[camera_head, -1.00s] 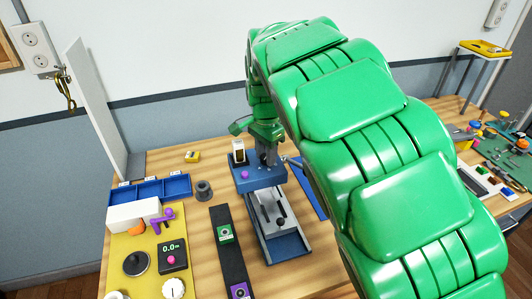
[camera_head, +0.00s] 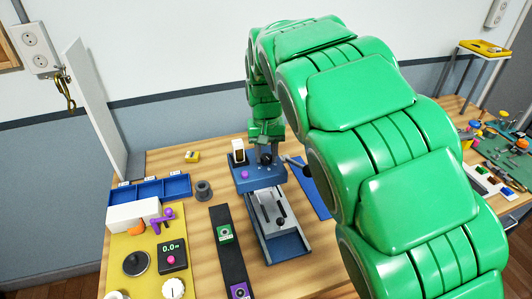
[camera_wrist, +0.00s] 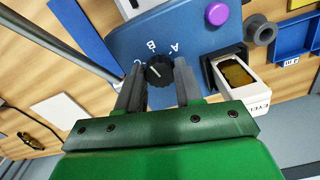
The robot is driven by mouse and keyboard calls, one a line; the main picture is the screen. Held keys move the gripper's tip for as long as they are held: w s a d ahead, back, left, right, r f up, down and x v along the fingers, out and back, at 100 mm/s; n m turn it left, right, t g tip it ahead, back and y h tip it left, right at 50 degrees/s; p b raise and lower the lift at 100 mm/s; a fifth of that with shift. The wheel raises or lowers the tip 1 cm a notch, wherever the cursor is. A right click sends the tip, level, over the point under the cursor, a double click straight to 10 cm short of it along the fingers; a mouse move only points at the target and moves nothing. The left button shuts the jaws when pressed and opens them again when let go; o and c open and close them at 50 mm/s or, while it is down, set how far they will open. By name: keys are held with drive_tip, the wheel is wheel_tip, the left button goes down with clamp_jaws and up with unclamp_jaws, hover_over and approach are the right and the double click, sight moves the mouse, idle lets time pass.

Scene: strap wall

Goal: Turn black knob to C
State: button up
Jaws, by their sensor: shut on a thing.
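The black knob (camera_wrist: 160,71) sits on the blue panel (camera_wrist: 118,48) with the letters A, B and C around it. A pale line on the knob points to the upper left in the wrist view, roughly between B and C. My gripper (camera_wrist: 158,88) has one finger on either side of the knob and is shut on it. The C is partly hidden beside the left finger. In the head view the blue panel (camera_head: 250,180) shows below my gripper (camera_head: 267,153); the knob is small there.
A metal rod (camera_wrist: 75,42) reaches in at the left. A grey ring (camera_head: 203,190) and blue bins (camera_head: 150,190) stand left of the panel.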

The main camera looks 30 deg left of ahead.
sight(266, 157)
drive_tip(key=n, duration=0.4)
drive_tip(key=shift+a+n, duration=0.1)
drive_tip(key=shift+n, duration=0.2)
drive_tip(key=n, duration=0.4)
drive_tip(key=shift+r, duration=0.1)
drive_tip(key=shift+w+n, duration=0.1)
drive_tip(key=shift+n, duration=0.2)
drive_tip(key=o, duration=1)
drive_tip(key=shift+o, duration=0.2)
wheel_tip(266, 157, up, 8)
drive_tip(key=shift+f, duration=0.25)
